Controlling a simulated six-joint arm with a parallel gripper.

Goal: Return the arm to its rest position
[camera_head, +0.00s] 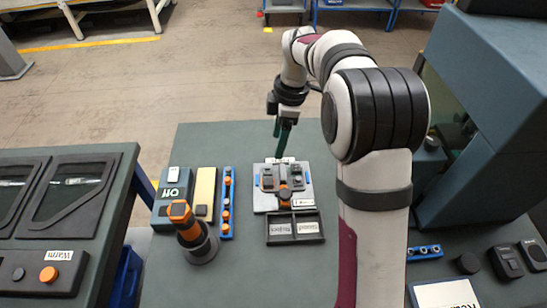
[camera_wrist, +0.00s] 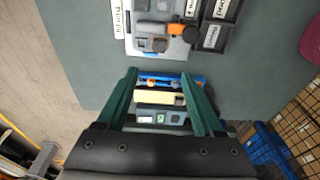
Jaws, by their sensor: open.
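My arm rises on the right of the head view and bends over to the upper middle of the green-grey table (camera_head: 280,280). My gripper (camera_head: 280,152) hangs with its dark green fingers pointing down, near the back edge of a grey fixture plate (camera_head: 262,204). Whether the fingertips touch the plate cannot be told from the head view. In the wrist view my gripper (camera_wrist: 159,74) has its two green fingers wide apart. Nothing is held between them; a blue rack and a beige block show in the gap, farther away.
A black two-compartment tray (camera_head: 295,241) sits in front of the plate. The blue rack (camera_head: 228,203), beige block (camera_head: 205,190), "ON" panel (camera_head: 172,195) and an orange-topped grey cylinder (camera_head: 198,244) stand left. A large teal machine (camera_head: 480,130) stands right. The table's front middle is clear.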

